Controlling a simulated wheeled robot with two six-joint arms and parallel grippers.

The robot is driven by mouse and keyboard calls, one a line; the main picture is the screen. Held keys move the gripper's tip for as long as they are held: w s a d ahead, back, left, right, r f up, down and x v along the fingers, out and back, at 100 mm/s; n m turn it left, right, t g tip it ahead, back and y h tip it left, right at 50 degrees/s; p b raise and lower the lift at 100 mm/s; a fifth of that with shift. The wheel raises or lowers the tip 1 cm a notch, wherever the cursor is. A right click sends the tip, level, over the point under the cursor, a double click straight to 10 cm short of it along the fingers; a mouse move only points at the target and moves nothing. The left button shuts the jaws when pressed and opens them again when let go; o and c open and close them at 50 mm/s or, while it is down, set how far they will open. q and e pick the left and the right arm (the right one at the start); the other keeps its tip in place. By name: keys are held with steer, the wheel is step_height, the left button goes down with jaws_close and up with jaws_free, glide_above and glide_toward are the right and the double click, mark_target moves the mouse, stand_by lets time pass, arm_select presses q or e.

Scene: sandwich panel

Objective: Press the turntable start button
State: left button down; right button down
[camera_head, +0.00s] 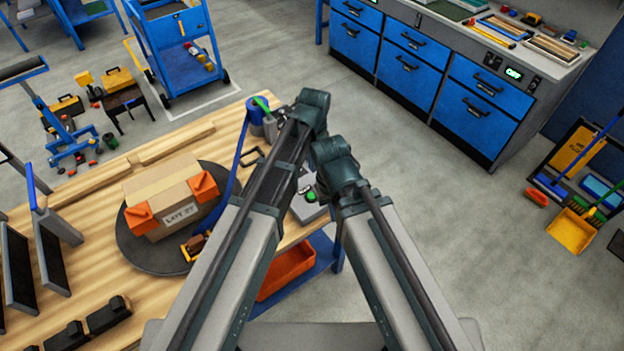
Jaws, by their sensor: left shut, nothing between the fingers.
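The turntable (126,240) is a dark round plate on the wooden workbench at left. A cardboard box (160,192) with orange corner pieces stands on it. A green button (311,196) sits on a small grey control box (306,210) near the bench's right edge, seen between my two arms and partly covered by them. My left gripper (303,182) is shut and empty, close to the control box, mostly hidden behind arm links. I cannot tell whether it touches the button. My right arm comes in from the bottom right; its gripper does not show.
A blue strap (236,155) and a blue cylinder (256,111) are beside the turntable. An orange bin (287,270) sits below the bench edge. Dark panels (52,258) stand at left.

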mark_target(312, 196)
arm_select(q)
step_height(312, 196, down, 14)
steer(key=b, duration=1.3)
steer(key=shift+w+a+b, duration=0.1)
steer(key=shift+a+b, duration=0.05)
steer(key=shift+b, duration=0.2)
